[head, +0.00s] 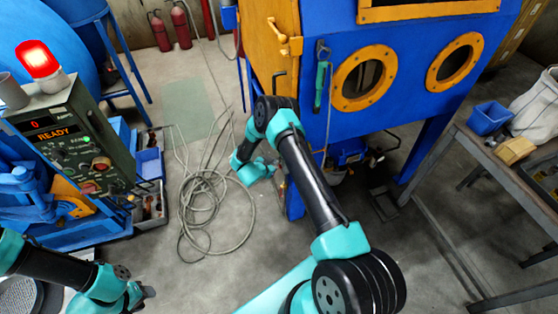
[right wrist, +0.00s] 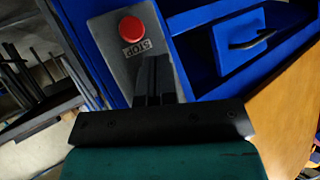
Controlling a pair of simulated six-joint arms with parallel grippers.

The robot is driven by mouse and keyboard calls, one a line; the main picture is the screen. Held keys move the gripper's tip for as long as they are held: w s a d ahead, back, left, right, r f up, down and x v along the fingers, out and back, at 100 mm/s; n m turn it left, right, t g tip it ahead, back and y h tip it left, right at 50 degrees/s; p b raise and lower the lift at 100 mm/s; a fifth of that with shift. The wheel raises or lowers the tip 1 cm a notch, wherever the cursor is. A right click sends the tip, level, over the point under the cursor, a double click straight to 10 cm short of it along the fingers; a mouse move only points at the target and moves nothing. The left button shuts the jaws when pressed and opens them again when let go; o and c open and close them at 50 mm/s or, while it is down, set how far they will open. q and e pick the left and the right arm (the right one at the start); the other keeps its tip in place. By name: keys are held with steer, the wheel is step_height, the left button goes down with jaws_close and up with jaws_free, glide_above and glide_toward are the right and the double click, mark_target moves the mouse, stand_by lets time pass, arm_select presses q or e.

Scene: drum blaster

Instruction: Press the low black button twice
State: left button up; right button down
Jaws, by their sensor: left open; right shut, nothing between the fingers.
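In the right wrist view, a grey button box (right wrist: 103,35) carries a round red button (right wrist: 132,29) with a STOP label (right wrist: 137,48) below it. My right gripper (right wrist: 155,62) is shut and empty. Its black fingers are in front of the box's lower part, just below the label. I cannot make out a black button; that part of the box is covered by the fingers. I cannot tell whether the fingertips touch the box. In the head view, my right arm reaches to the blue cabinet's lower left. My left gripper (head: 146,293) is open at the lower left.
The blue blast cabinet (head: 418,92) has an orange door (head: 268,45). A control panel (head: 50,133) reads READY under a lit red beacon (head: 38,60). A coiled hose (head: 212,210) lies on the floor. A bench (head: 505,175) with a blue bin (head: 488,117) stands at right.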

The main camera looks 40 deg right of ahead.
steer(key=shift+s+d, duration=0.1)
steer(key=shift+d, duration=0.3)
stand_by(0.7)
steer(key=shift+a, duration=0.15)
steer(key=shift+w+a, duration=0.25)
steer(key=shift+a, duration=0.55)
steer(key=shift+w+a, duration=0.25)
steer(key=shift+a, duration=0.5)
steer(key=shift+w+a, duration=0.2)
steer(key=shift+a, duration=0.6)
steer(key=shift+w+a, duration=0.25)
steer(key=shift+a, duration=0.5)
stand_by(3.1)
steer(key=shift+w+a, duration=0.3)
steer(key=shift+a, duration=0.6)
steer(key=shift+w+a, duration=0.25)
steer(key=shift+a, duration=0.65)
